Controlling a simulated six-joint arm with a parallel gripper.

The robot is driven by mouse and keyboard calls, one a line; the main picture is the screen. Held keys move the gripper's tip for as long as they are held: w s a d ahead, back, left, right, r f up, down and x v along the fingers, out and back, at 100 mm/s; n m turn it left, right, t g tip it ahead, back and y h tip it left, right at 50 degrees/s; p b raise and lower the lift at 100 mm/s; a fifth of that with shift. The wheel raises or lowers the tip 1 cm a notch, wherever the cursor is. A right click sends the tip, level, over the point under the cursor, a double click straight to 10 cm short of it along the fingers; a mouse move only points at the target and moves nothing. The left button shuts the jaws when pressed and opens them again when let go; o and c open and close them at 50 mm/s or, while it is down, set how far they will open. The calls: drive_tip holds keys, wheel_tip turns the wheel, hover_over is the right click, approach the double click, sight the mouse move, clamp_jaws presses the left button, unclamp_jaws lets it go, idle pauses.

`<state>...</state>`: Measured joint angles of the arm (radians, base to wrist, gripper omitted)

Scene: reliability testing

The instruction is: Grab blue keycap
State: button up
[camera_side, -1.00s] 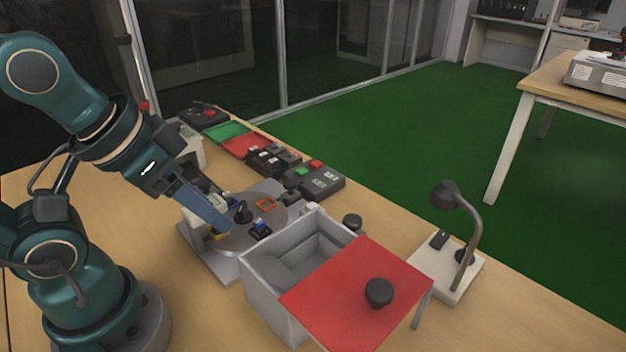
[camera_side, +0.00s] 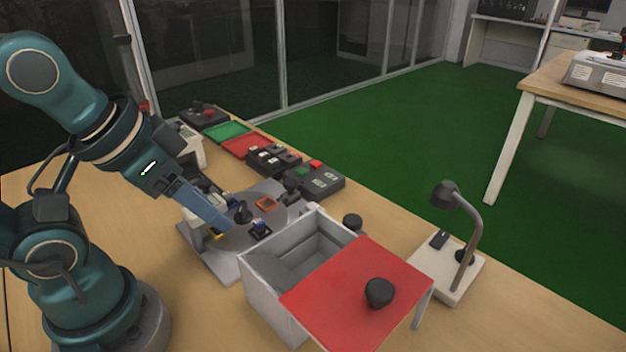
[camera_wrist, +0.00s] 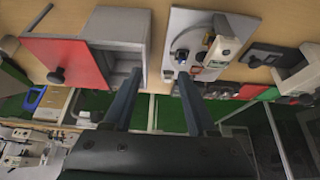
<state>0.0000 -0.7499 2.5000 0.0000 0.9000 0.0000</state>
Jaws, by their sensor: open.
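The blue keycap (camera_side: 261,224) sits on a small dark base on the grey round plate (camera_side: 230,238) of the fixture. In the wrist view a small blue spot that looks like the keycap (camera_wrist: 199,57) shows on the pale fixture plate, above and just right of the gap between my fingers. My gripper (camera_side: 226,226) is over the left part of the fixture, left of the keycap and apart from it. In the wrist view my gripper (camera_wrist: 158,85) has its two fingers spread, with nothing between them.
A grey box (camera_side: 262,270) with a red lid (camera_side: 335,295) and black knob stands right of the fixture. An orange square frame (camera_side: 266,204) and a black knob (camera_side: 242,212) are on the plate. Button boxes (camera_side: 322,181) and green and red trays (camera_side: 247,145) lie behind. A lamp (camera_side: 468,240) stands right.

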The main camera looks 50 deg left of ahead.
drive_tip(key=shift+r, duration=0.1)
idle(0.5)
drive_tip(key=g, duration=0.5)
hover_over(259, 222)
wheel_tip(259, 222, down, 6)
drive_tip(key=shift+w+f, duration=0.15)
drive_tip(key=shift+f, duration=0.05)
drive_tip(key=shift+f+g, duration=0.3)
drive_tip(key=shift+f, duration=2.65)
clamp_jaws()
